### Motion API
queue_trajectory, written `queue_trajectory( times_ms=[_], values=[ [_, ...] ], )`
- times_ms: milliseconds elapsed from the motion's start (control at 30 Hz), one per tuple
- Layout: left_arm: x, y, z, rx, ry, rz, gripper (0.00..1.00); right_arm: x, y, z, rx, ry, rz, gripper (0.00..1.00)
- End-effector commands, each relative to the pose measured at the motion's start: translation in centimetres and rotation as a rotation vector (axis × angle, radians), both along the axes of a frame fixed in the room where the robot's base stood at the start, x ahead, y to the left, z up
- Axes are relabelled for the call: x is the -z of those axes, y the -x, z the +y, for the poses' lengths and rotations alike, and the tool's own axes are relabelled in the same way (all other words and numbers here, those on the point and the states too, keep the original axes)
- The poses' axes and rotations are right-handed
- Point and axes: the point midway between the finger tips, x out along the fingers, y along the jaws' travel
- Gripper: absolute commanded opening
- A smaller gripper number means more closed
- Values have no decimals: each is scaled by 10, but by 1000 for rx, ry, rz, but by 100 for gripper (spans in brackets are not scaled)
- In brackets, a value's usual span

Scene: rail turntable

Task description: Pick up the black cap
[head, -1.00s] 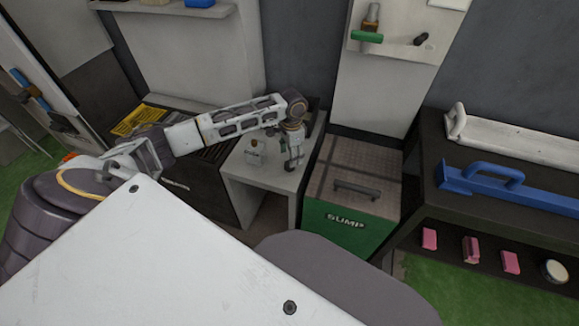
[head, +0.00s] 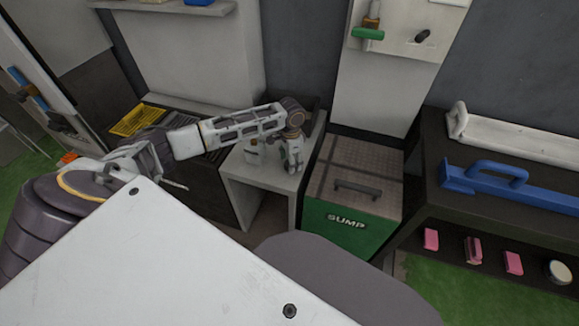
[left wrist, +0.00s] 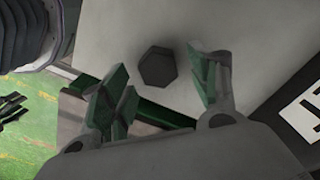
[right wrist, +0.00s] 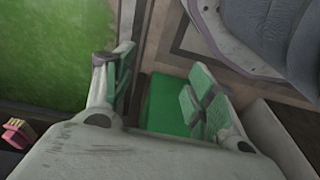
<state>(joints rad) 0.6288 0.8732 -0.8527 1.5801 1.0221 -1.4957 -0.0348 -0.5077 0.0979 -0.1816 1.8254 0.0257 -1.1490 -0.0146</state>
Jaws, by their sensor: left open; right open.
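The black cap (left wrist: 157,66) is a dark hexagonal piece on the light grey top of a small stand (left wrist: 115,35). It lies just beyond and between the open fingers of my left gripper (left wrist: 161,88), apart from both. In the head view my left gripper (head: 292,168) points down over the right part of the same stand (head: 240,175), and I cannot make out the cap there. My right gripper (right wrist: 160,82) is open and empty, with a green surface behind its fingers. It is not seen in the head view.
The green sump box (head: 350,190) is close on the right. A dark bench (head: 440,150) carries a blue handled bar (head: 510,182).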

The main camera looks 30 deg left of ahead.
Motion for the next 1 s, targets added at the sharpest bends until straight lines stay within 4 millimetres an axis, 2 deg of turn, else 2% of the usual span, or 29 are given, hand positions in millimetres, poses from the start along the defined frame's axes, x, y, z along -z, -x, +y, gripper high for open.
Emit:
queue_trajectory(
  times_ms=[200,667,1000],
  values=[
    [9,0,0,1,-1,0,61,-7,0,2,-2,-2,3,57],
    [8,0,0,0,-1,-1,61,-7,0,2,-3,-3,5,57],
    [8,0,0,0,-1,-1,17,-7,0,2,-3,-3,4,57]
  ],
)
